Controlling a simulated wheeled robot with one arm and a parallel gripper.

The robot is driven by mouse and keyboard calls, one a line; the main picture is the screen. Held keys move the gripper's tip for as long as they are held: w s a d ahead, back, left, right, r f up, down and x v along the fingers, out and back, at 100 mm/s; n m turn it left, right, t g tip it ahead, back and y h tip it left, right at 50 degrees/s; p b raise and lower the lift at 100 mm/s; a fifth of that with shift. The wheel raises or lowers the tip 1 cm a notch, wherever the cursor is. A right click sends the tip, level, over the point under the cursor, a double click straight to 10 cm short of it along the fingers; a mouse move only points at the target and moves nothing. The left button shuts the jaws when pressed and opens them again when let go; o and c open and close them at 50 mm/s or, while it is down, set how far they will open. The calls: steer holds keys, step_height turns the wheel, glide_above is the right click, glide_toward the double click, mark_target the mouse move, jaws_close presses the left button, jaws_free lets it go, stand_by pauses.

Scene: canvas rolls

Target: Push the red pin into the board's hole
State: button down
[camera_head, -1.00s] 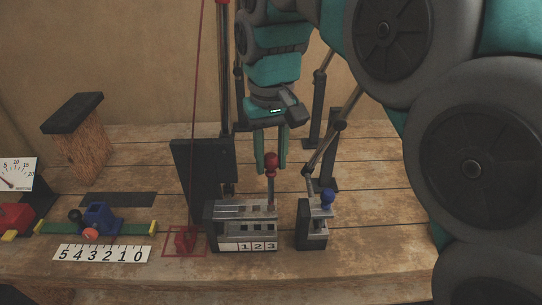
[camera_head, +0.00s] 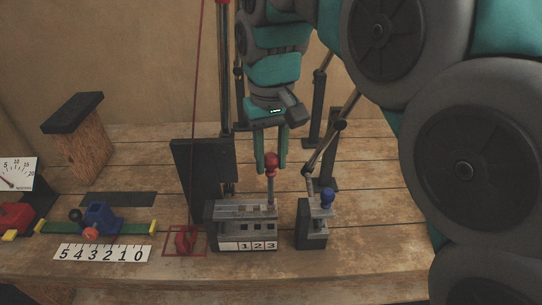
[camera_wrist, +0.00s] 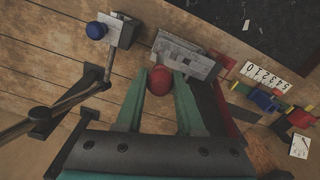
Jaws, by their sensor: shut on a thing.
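The red pin (camera_head: 271,180) has a round red knob and a grey shaft, and stands upright at the right end of the metal board (camera_head: 230,208). The board has dark square holes and the labels 1, 2, 3 on its front. My gripper (camera_head: 271,168) points down from above and is shut on the pin's red knob. In the wrist view the red knob (camera_wrist: 161,79) sits between the two green fingertips (camera_wrist: 164,84), in front of the board (camera_wrist: 185,54). The shaft's lower end meets the board's top, but I cannot tell how deep it sits.
A small metal stand with a blue knob (camera_head: 327,196) is close to the board's right. A dark panel (camera_head: 196,165) and red cord (camera_head: 196,100) are close to its left. A blue slider (camera_head: 101,217) on a green rail is farther left. The front right table is clear.

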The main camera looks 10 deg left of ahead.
mark_target(271, 203)
steer(key=shift+f+b, duration=1.85)
steer(key=shift+f, duration=3.1)
steer(key=shift+c, duration=2.2)
jaws_free()
steer(key=shift+r, duration=0.1)
steer(key=shift+r, duration=3.8)
steer(key=s+d+f+m+g, duration=0.1)
steer(key=s+d+f+m, duration=0.2)
steer(key=s+d+f, duration=0.5)
steer(key=s+d+f+m, duration=0.3)
steer(key=s+d+f, duration=0.6)
steer(key=d, duration=0.7)
steer(key=s, duration=0.2)
steer(key=shift+s+g, duration=0.4)
